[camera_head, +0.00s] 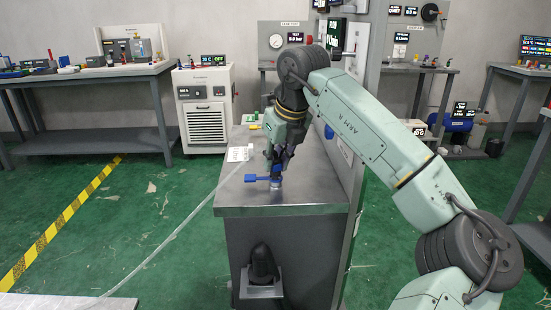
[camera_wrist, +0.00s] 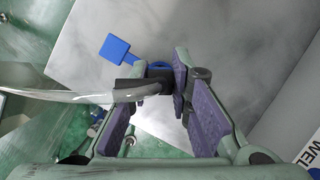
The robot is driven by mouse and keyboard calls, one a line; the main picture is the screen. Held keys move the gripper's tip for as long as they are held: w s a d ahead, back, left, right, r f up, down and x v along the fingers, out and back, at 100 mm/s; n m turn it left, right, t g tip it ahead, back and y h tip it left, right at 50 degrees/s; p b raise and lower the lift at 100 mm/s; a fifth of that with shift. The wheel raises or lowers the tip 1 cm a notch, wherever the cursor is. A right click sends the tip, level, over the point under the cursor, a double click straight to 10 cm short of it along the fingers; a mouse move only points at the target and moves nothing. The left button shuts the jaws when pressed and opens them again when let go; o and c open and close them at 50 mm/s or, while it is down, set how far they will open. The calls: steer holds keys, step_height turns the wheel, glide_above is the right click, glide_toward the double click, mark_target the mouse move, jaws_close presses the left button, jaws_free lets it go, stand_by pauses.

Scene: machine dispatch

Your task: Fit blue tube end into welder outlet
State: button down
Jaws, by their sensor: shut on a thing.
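My gripper (camera_head: 277,160) points down over the metal bench top and is shut on the blue tube end. The blue tube end (camera_wrist: 158,68) shows between the fingertips (camera_wrist: 153,88) in the wrist view, with a flat square blue tab sticking out to the left. A clear tube (camera_wrist: 60,95) runs left from a dark sleeve at the fingers. The fingers hide whether the two touch.
The bench top (camera_head: 290,200) is bare in front of the fitting. A tall grey panel (camera_head: 345,150) rises close on the right. A white label (camera_head: 237,154) stands at the left edge. The clear hose (camera_head: 170,238) trails to the lower left. A white cabinet (camera_head: 205,110) stands behind.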

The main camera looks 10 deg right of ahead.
steer(key=shift+s+f+b, duration=0.1)
steer(key=shift+f+b, duration=0.25)
steer(key=shift+f, duration=0.25)
stand_by(0.3)
steer(key=c, duration=1.7)
jaws_free()
steer(key=shift+f, duration=0.15)
steer(key=o, duration=0.3)
steer(key=shift+r, duration=0.2)
steer(key=shift+o, duration=0.2)
steer(key=o, duration=0.4)
steer(key=shift+r, duration=0.2)
steer(key=shift+r+p, duration=2.3)
steer(key=shift+r, duration=0.6)
